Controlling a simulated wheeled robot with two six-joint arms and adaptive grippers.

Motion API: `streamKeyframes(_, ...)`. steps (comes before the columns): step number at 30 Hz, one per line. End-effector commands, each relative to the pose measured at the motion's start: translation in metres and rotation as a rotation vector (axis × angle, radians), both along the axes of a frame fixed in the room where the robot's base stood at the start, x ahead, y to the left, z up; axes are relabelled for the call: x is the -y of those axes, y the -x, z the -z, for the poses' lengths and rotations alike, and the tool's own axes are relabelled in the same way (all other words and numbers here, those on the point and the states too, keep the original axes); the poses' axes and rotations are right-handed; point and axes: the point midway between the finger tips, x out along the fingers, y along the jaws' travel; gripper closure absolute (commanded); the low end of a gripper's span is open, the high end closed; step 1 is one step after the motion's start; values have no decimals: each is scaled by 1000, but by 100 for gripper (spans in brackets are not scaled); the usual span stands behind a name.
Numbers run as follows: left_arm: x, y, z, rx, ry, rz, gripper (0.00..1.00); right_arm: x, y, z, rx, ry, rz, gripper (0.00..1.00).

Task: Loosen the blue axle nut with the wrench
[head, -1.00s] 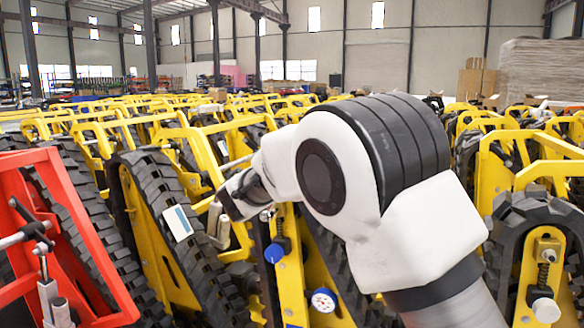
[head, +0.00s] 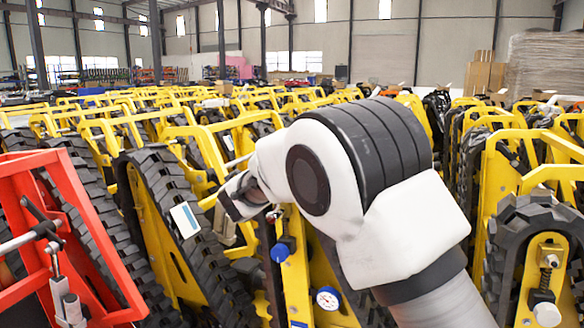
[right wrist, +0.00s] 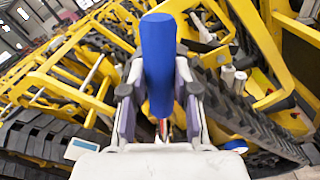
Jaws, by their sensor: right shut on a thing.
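My right gripper (head: 238,198) is at the end of the white arm in the head view, above and left of a blue nut (head: 282,251) on a yellow carrier. In the right wrist view the right gripper (right wrist: 159,92) is shut on a blue cylinder (right wrist: 158,55), which looks like the wrench's handle. The cylinder stands up between the fingers. The wrench's jaw end does not show clearly. A small red part shows below the cylinder between the fingers. The gripper and the blue nut look apart in the head view. My left gripper is not in view.
A red frame (head: 83,235) with a clamp-like lever stands at the left. Yellow carriers with black tracks (head: 185,255) fill the floor closely, leaving little room. A round gauge (head: 327,298) sits below the blue nut. Boxes (head: 485,75) stand at the back right.

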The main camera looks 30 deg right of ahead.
Motion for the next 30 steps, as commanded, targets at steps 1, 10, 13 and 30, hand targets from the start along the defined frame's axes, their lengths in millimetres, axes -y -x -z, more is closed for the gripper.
streamKeyframes(1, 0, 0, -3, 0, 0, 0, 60, -1, -1, -3, -4, 5, -1, 100)
streamKeyframes(10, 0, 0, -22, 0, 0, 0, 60, -6, -7, -7, -48, 40, -1, 100)
streamKeyframes(13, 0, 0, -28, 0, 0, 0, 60, -8, -10, -8, -63, 52, -1, 100)
streamKeyframes(30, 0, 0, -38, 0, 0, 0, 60, -11, -14, -9, -91, 74, 0, 100)
